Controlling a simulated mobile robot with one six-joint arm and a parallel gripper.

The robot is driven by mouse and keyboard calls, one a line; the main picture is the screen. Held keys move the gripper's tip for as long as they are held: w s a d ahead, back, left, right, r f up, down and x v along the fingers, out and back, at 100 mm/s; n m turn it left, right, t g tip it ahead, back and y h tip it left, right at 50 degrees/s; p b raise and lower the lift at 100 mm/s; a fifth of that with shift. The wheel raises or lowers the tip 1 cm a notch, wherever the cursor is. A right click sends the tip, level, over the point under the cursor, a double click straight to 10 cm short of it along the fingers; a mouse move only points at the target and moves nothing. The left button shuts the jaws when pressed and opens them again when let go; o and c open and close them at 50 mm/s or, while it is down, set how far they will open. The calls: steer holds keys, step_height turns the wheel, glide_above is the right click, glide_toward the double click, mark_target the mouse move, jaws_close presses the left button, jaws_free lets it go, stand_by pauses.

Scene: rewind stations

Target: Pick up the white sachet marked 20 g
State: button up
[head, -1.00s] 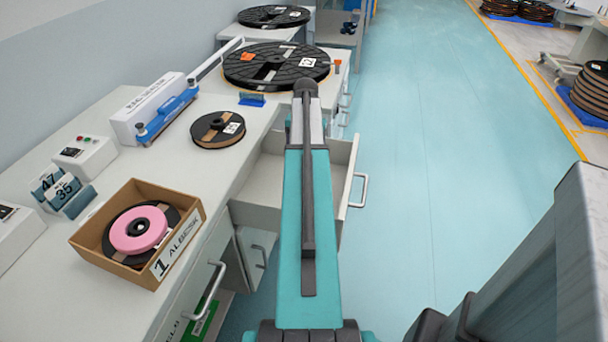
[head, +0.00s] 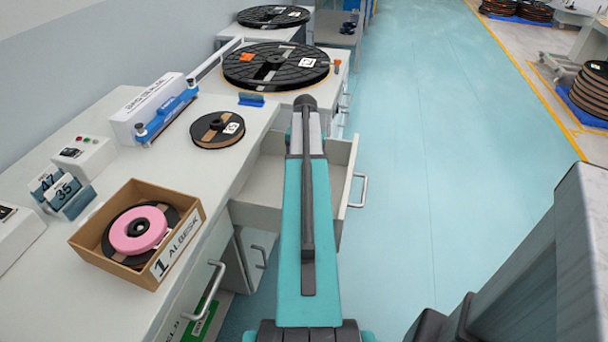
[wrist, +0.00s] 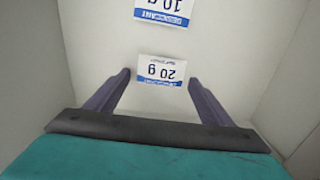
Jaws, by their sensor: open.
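The white sachet marked 20 g (wrist: 160,72) lies flat on the light floor of the open drawer, with its print upside down in the wrist view. My gripper (wrist: 159,78) is open, with one dark finger on each side of the sachet and a gap at both sides. I cannot tell how high the fingertips are above the drawer floor. A second white sachet, marked 10 g (wrist: 163,10), lies beyond it and is cut off by the frame's top edge. In the head view the open drawer (head: 262,182) shows, but my arm hides the gripper and the sachets.
Drawer walls rise at both sides in the wrist view. On the bench in the head view are a cardboard box (head: 105,257) with a pink reel, a small black reel (head: 205,130) and a white sealer (head: 135,115). Open floor (head: 430,160) lies to the right.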

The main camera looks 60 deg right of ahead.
stand_by(0.4)
steer(key=c, duration=1)
steer(key=shift+r, duration=0.15)
steer(key=shift+r, duration=1.8)
steer(key=s+a, duration=0.3)
steer(key=a, duration=0.1)
steer(key=s+a, duration=0.4)
steer(key=s+a+r, duration=0.1)
steer(key=s+a, duration=0.2)
steer(key=shift+s+a+r, duration=0.1)
steer(key=shift+s+a, duration=0.3)
